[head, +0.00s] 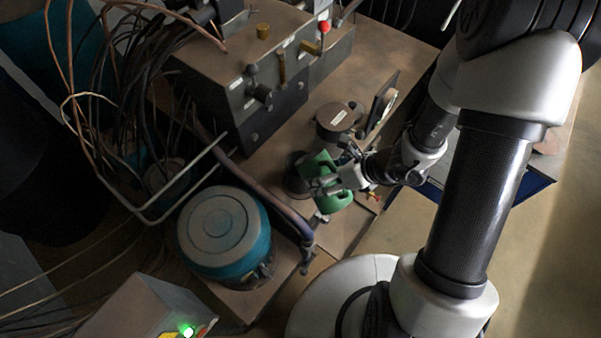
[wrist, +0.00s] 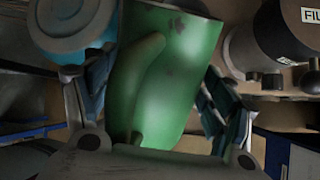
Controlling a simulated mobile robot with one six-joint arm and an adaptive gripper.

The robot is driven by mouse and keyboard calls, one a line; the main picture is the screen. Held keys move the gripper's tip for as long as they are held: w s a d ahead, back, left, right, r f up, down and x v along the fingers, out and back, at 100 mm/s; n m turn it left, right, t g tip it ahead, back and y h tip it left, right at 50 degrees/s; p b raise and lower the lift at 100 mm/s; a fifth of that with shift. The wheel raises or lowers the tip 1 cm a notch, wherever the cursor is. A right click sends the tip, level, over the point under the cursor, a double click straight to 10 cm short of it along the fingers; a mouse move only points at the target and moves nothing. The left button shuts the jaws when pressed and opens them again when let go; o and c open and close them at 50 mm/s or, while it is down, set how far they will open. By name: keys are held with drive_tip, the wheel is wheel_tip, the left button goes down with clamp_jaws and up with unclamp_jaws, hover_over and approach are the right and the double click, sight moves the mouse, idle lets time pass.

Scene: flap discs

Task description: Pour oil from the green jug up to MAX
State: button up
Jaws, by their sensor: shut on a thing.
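The green jug (head: 336,202) is in my gripper (head: 328,184), beside a dark round thing (head: 296,176) on the bench. In the wrist view the jug (wrist: 170,75) fills the middle, with scuffs near its top edge, and the finger pads stand on both sides of it. I cannot tell how far it is tilted, and no oil stream shows. A round grey pot (head: 335,120) with a white label stands behind the jug. A pot with a label starting "FIL" (wrist: 285,40) shows in the wrist view at right. No MAX mark is readable.
A grey machine block (head: 255,75) with levers and a red knob stands at the back left. A teal-sided drum (head: 222,232) stands at front left, with hoses and cables beyond it. A framed round dial or glass (head: 388,106) stands right of the pot. A blue-edged tray (head: 530,190) lies at right.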

drive_tip(key=shift+s+d+f+t+b, duration=0.1)
drive_tip(key=shift+f+t+b, duration=0.2)
drive_tip(key=shift+f+b, duration=0.5)
drive_tip(key=shift+r+b, duration=0.2)
drive_tip(key=shift+b, duration=0.15)
drive_tip(key=shift+r+p, duration=0.3)
drive_tip(key=shift+f, duration=0.1)
drive_tip(key=f+y+b, duration=0.1)
drive_tip(key=b, duration=0.2)
drive_tip(key=shift+t, duration=0.3)
drive_tip(key=shift+s+r, duration=0.15)
drive_tip(key=shift+d+t, duration=0.1)
drive_tip(key=shift+t, duration=0.2)
drive_tip(key=shift+s+d+n+t+y+p, duration=0.1)
drive_tip(key=shift+s+n+t+y+p, duration=0.15)
drive_tip(key=shift+y+p, duration=0.6)
